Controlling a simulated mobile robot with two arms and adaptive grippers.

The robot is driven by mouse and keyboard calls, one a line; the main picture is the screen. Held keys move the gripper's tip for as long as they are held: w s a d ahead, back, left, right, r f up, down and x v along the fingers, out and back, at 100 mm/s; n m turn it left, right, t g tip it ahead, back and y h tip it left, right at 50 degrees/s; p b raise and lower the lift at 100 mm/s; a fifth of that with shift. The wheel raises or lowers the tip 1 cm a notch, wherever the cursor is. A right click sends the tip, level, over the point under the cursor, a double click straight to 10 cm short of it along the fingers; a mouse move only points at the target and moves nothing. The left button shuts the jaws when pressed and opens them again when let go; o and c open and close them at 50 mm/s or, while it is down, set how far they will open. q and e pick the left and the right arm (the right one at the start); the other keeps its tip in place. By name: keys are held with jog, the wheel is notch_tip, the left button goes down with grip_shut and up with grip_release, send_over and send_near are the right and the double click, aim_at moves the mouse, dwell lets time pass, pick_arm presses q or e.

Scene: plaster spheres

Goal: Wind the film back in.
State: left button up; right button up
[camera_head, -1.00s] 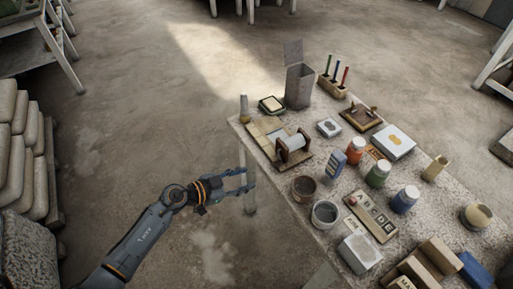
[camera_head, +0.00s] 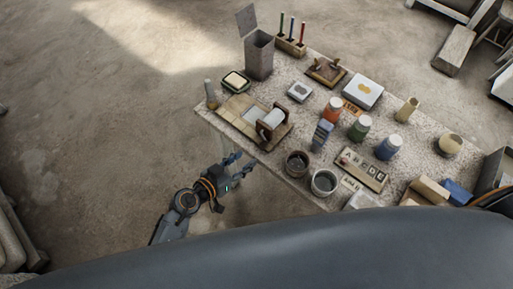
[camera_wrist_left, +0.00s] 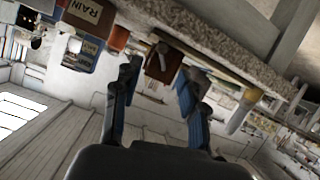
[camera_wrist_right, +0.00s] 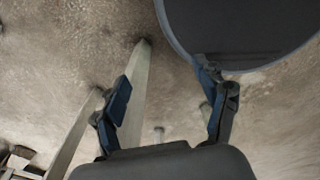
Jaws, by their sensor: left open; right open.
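A white roll of film (camera_head: 271,119) sits between the dark wooden ends of a small holder (camera_head: 262,131) at the table's left end. A pale strip (camera_head: 240,110) lies flat to its left on the table. My left gripper (camera_head: 243,162) is open and empty, off the table's near left edge and below the holder in the head view. Its spread fingers also show in the left wrist view (camera_wrist_left: 155,95), with a brown wooden piece beyond them. My right gripper (camera_wrist_right: 168,105) is open and empty in the right wrist view, over bare floor.
The speckled table (camera_head: 310,105) also bears a grey metal box (camera_head: 259,55), a letter board (camera_head: 361,169), two round pots, and several capped jars. A large dark rounded shape (camera_head: 330,245) fills the bottom of the head view.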

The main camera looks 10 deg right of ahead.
aim_at(260, 147)
pick_arm(q)
jog(key=b+x, duration=0.1)
jog(key=x, duration=0.5)
jog(key=shift+w+f, duration=0.25)
jog(key=shift+w, duration=0.05)
jog(key=shift+w+d+f+b, duration=0.15)
jog(key=shift+w+d+b, duration=0.2)
jog(key=shift+d, duration=0.2)
pick_arm(e)
jog(key=shift+w+a+f, duration=1)
jog(key=shift+w, duration=0.15)
jog(key=shift+s, duration=0.1)
pick_arm(q)
jog(key=shift+c, duration=0.5)
grip_shut()
pick_arm(e)
jog(key=shift+s+d, duration=0.25)
jog(key=shift+d, duration=0.25)
